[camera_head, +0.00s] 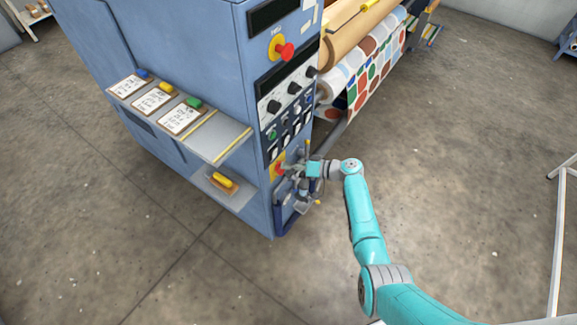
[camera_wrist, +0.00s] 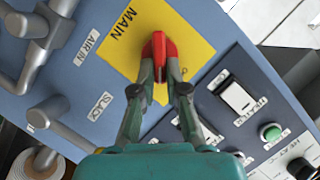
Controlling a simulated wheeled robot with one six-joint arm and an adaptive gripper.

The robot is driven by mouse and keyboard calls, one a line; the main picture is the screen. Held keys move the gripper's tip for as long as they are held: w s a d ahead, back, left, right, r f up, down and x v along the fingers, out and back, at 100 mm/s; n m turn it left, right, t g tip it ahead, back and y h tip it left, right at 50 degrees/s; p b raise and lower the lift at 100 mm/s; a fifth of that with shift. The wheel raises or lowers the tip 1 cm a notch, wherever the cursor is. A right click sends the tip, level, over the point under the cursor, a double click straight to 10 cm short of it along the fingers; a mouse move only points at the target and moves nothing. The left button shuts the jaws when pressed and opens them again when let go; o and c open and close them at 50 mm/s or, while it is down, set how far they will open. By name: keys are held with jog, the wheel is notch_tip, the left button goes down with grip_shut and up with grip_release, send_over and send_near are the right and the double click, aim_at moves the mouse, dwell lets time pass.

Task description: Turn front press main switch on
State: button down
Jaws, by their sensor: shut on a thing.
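The main switch has a red handle (camera_wrist: 158,45) on a yellow plate lettered MAIN (camera_wrist: 188,28). In the wrist view the handle stands close to upright in the picture. My gripper (camera_wrist: 160,72) has one finger on each side of the handle and is shut on it. In the head view the yellow plate (camera_head: 278,167) is low on the narrow front panel of the blue press cabinet (camera_head: 190,60). My gripper (camera_head: 297,171) is against that panel there and hides most of the switch.
Grey pipes and valves (camera_wrist: 45,105) by the AIR IN label lie left of the switch in the wrist view. Rocker switches (camera_wrist: 237,97) and a green button (camera_wrist: 270,132) lie right. A shelf with clipboards (camera_head: 222,140) sticks out from the cabinet side. Open floor (camera_head: 460,170) lies right.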

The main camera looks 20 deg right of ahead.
jog(key=shift+w+d+f+m+y, duration=0.15)
jog(key=shift+m+y, duration=0.35)
jog(key=shift+m, duration=0.6)
jog(key=shift+f+m+y, duration=0.3)
jog(key=shift+m+y, duration=0.2)
jog(key=shift+m, duration=0.6)
jog(key=shift+w+d+f+m+y, duration=0.15)
jog(key=shift+m+y, duration=0.35)
jog(key=shift+m, duration=0.6)
jog(key=shift+s+f+m+t, duration=0.1)
jog(key=shift+m+t, duration=0.2)
jog(key=c, duration=1.2)
grip_release()
jog(key=v, duration=1.2)
jog(key=shift+f, duration=0.15)
